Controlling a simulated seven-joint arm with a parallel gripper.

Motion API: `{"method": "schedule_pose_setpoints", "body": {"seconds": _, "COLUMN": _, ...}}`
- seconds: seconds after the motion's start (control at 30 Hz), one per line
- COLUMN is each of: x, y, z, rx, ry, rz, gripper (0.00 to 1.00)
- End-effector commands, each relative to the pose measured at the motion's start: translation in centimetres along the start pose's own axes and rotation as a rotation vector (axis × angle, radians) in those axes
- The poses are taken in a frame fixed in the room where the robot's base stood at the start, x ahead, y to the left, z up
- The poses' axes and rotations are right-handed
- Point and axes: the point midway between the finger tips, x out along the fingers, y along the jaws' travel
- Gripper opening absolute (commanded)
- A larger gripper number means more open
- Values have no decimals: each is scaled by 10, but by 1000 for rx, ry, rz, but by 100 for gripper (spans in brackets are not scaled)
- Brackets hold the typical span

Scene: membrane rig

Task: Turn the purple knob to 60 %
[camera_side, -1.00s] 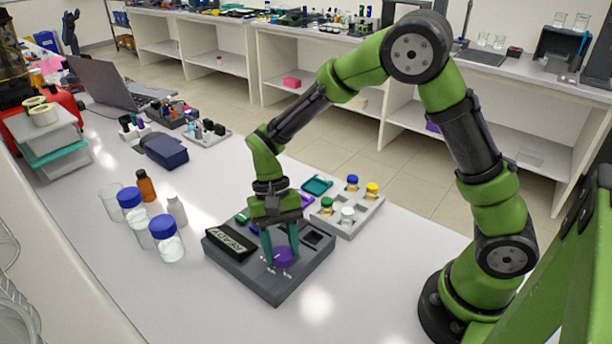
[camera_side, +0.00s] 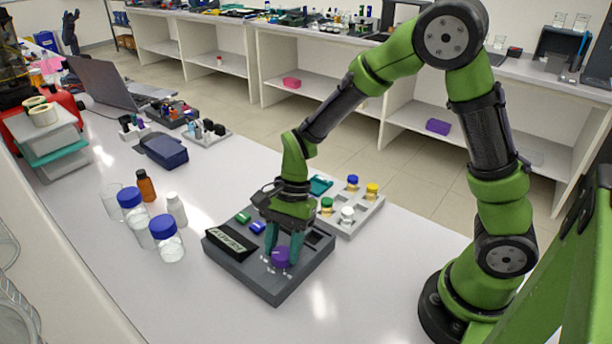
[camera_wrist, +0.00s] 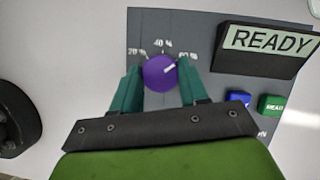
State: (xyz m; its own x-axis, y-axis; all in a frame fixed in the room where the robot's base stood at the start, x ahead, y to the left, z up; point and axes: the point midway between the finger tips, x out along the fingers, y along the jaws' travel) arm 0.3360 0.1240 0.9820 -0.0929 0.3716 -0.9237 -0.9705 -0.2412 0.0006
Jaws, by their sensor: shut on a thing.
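A purple knob (camera_side: 281,258) sits near the front edge of a dark grey rig panel (camera_side: 277,292). My gripper (camera_side: 283,250) points down at it, with one teal finger on each side. In the wrist view the purple knob (camera_wrist: 157,76) lies between the fingertips of my gripper (camera_wrist: 159,86), which is shut on it. The knob's white mark points up and right, roughly toward the 60 % label (camera_wrist: 187,55). The 40 % label (camera_wrist: 163,43) is above the knob and the 20 % label (camera_wrist: 137,51) is at upper left.
A READY display (camera_wrist: 266,43), a blue button (camera_wrist: 238,98) and a green button (camera_wrist: 271,105) are on the panel. A grey tray (camera_side: 372,212) with capped vials stands behind it. Blue-capped jars (camera_side: 168,242) stand to the left. Bare table lies in front.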

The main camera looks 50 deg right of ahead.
Motion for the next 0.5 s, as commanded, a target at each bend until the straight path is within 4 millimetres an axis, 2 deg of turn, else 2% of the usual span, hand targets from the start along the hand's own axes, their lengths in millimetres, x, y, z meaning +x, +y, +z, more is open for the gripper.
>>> {"method": "schedule_pose_setpoints", "body": {"seconds": 0.5, "x": -1, "y": 0, "z": 0, "rx": 41, "ry": -1, "rz": -19, "gripper": 13}}
